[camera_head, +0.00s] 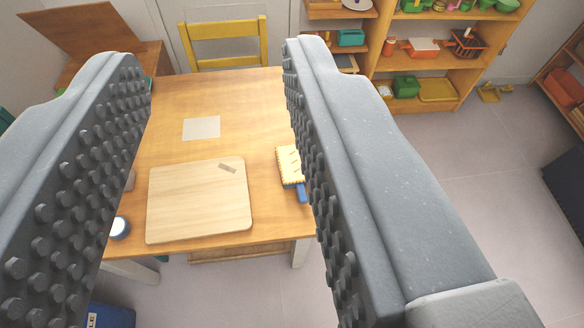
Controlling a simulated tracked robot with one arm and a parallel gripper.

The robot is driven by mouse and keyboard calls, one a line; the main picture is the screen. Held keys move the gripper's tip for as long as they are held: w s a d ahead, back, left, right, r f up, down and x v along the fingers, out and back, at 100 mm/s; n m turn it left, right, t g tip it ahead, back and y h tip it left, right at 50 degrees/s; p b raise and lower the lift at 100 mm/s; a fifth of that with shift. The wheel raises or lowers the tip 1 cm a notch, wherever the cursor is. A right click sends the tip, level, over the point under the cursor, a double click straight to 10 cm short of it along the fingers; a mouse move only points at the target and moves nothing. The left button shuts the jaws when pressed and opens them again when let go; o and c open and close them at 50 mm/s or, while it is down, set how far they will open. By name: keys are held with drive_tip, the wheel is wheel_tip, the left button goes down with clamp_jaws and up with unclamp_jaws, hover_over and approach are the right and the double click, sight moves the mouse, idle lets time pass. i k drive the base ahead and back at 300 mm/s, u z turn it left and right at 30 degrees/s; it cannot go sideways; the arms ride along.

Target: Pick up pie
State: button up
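A pale yellow item with a crimped edge and small slits, which looks like the pie (287,160), lies near the right edge of the wooden table (165,110). My right finger partly hides it on its right side. A blue piece (302,194) shows at its near end; I cannot tell whether it is part of it. My gripper (215,65) is open and empty, high above the table, with its two studded grey fingers wide apart. The pie is below the gripper, close to the right finger in the picture.
A wooden board (198,200) lies left of the pie, with a paper sheet (201,128) beyond it. A blue-and-white round item (120,227) is at the table's left. A yellow chair (222,42) stands behind. Shelves (440,60) hold toys at back right.

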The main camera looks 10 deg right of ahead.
sight(287, 158)
drive_tip(key=z, duration=1.8)
drive_tip(key=k, duration=0.9)
drive_tip(key=u, duration=1.2)
drive_tip(key=i, duration=1)
